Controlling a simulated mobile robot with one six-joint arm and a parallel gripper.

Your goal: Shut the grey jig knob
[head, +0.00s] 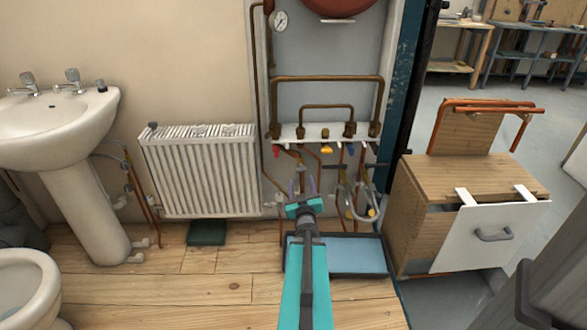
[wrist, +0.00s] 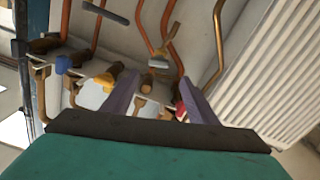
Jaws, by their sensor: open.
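My gripper (head: 301,188) is open and empty, in front of the pipework below the white valve shelf (head: 312,132). In the wrist view its two purple fingers (wrist: 158,96) stand apart, with valve parts visible between and beyond them. A small grey fitting (wrist: 158,62) sits on a copper pipe beyond the fingers, and a dark grey bar (wrist: 105,12) lies at the upper left. I cannot tell which of these, if either, is the grey jig knob. Contact between the fingers and any fitting cannot be made out.
Close by are a yellow tap (wrist: 107,80), a blue tap (wrist: 62,65) and a red tap (wrist: 180,108). A white radiator (head: 203,175) stands left of the pipes. A blue tray (head: 345,255) lies beneath. A wooden cabinet (head: 470,177) stands right.

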